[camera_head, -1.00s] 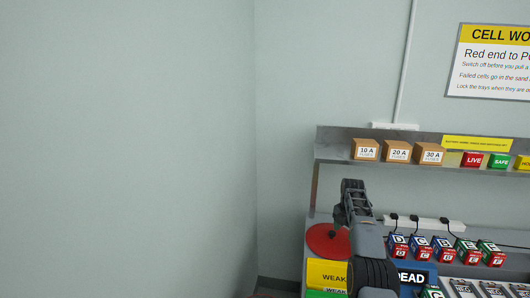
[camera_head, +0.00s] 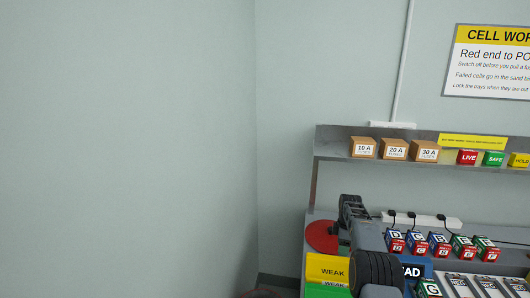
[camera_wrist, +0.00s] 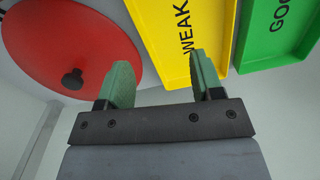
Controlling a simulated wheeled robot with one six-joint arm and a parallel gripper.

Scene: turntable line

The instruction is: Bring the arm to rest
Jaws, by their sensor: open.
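My gripper (camera_wrist: 163,78) is open in the wrist view, with its two green fingers apart and nothing between them. A red round disc (camera_wrist: 72,42) with a dark knob lies at the left of that view, beside the left finger. A yellow tray (camera_wrist: 180,40) marked WEAK lies beyond the fingers, with a green tray (camera_wrist: 275,35) to its right. In the head view my arm is low over the bench's left part, in front of the red disc (camera_head: 320,237). The fingers cannot be made out there.
A shelf (camera_head: 335,145) above the bench holds fuse boxes (camera_head: 395,150) and coloured blocks. Several lettered cells (camera_head: 440,245) stand at the right of my arm. The yellow WEAK tray (camera_head: 327,268) is at the front left. Bare wall fills the left.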

